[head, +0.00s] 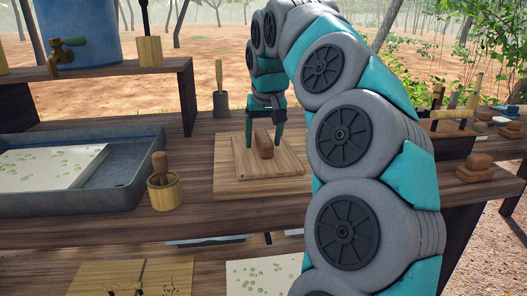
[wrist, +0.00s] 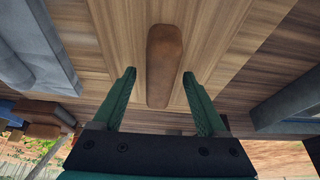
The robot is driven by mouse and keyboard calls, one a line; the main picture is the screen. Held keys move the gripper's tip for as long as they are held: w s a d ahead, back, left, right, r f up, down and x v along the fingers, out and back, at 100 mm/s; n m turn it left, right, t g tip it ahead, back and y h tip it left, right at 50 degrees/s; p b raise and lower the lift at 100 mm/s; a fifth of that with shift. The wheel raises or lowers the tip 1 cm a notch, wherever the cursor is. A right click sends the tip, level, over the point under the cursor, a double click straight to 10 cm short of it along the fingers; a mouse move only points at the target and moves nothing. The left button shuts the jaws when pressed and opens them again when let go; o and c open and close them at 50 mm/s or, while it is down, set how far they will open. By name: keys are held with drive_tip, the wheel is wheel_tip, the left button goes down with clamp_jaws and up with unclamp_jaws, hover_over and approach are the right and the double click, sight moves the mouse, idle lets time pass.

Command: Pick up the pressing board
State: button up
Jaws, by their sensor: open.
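The pressing board (head: 283,165) is a flat square wooden board with a rounded brown handle (head: 263,144) on top. It lies on the table, seemingly on a slightly larger wooden board (head: 228,188). My gripper (head: 264,143) points down over it with green fingers apart, one on each side of the handle. In the wrist view, the handle (wrist: 165,60) runs lengthwise, its near end between the open fingers (wrist: 160,76). Gaps show on both sides, so neither finger appears to touch it. The exact height of the fingertips above the board is hard to tell.
A blue-grey tray (head: 70,201) with a pale spotted sheet (head: 55,165) is at left. A wooden cup (head: 165,193) with a tool in it stands between tray and board. A trowel-like tool (head: 220,100) stands behind. Brown blocks (head: 476,168) sit at right.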

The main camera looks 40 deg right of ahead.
drive_tip(key=shift+f, duration=0.25)
clamp_jaws()
idle(0.5)
